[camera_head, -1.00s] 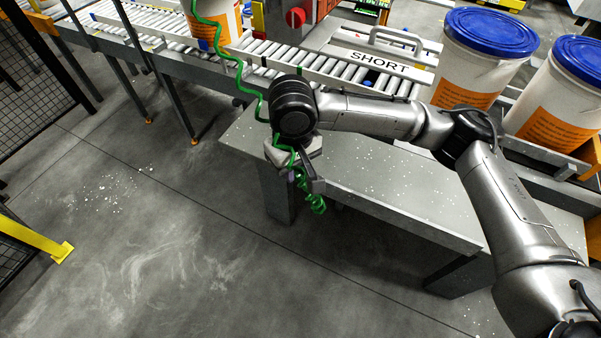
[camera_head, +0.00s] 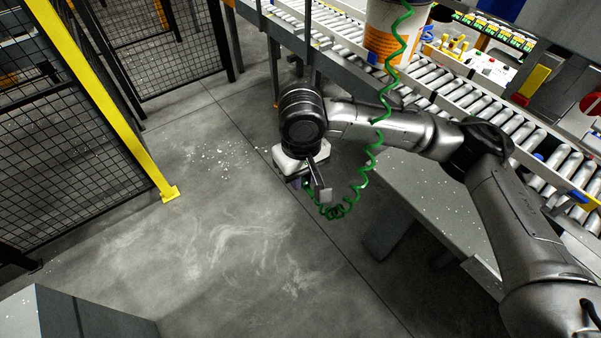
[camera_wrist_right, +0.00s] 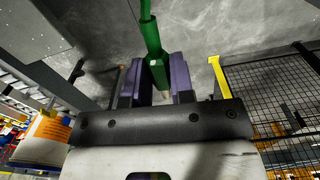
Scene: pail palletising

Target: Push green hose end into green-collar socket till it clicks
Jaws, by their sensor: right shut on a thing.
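The green coiled hose (camera_head: 368,165) hangs from the top of the head view, passes in front of my right forearm and loops up to my right gripper (camera_head: 310,188). In the right wrist view, the hose's straight green end (camera_wrist_right: 151,38) sits between the purple-padded fingers of the right gripper (camera_wrist_right: 156,82), which is shut on it. The gripper is held over open floor, left of the conveyor and apart from it. I cannot make out a green-collar socket in either view. My left gripper is not in view.
A roller conveyor (camera_head: 437,80) runs along the upper right, with a white pail with an orange label (camera_head: 383,30) on it. A control panel (camera_head: 487,68) stands behind it. A mesh fence (camera_head: 60,125) with a yellow post (camera_head: 110,105) is at the left. The floor (camera_head: 215,240) between is clear.

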